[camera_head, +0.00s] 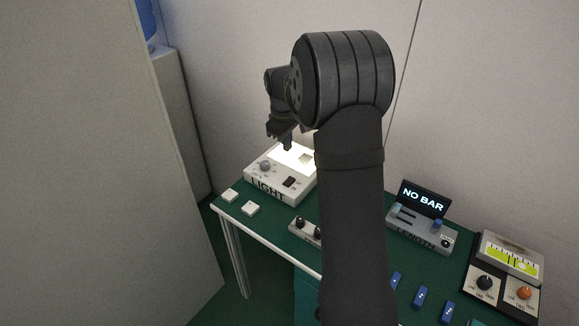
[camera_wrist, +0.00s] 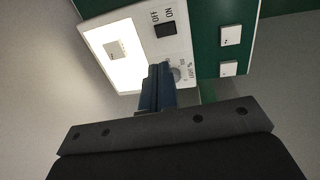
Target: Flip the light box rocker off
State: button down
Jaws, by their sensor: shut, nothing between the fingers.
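The light box (camera_head: 262,190) is a white box marked LIGHT at the left end of the green table. Its top panel glows bright white. Its black rocker (camera_head: 289,182) is on the front part of the box. In the wrist view the rocker (camera_wrist: 166,30) sits beside the words OFF and ON; which side is pressed is too small to tell. A grey knob (camera_head: 265,166) is on the box, partly covered by my fingers in the wrist view. My gripper (camera_head: 288,147) is shut and empty above the box, apart from the rocker. Its blue-grey fingers (camera_wrist: 160,72) show in the wrist view.
White square tiles (camera_head: 249,208) lie on the table in front of the box, and one lies on the glowing panel (camera_wrist: 117,50). A knobbed device (camera_head: 300,226), a NO BAR display (camera_head: 424,198) and a meter unit (camera_head: 508,258) stand to the right. A wall is behind.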

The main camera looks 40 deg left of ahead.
aim_at(291, 179)
jog(key=f, duration=0.4)
jog(key=w+f, duration=0.1)
jog(key=f, duration=0.9)
jog(key=shift+w, duration=0.3)
jog(key=shift+f, duration=0.2)
jog(key=shift+s+r, duration=0.1)
jog(key=shift+s, duration=0.65)
jog(key=shift+r, duration=0.2)
notch_tip(291, 179, up, 14)
jog(key=s, duration=0.1)
jog(key=shift+s+f, duration=0.2)
jog(key=shift+s, duration=0.15)
jog(key=c, duration=2.1)
grip_release()
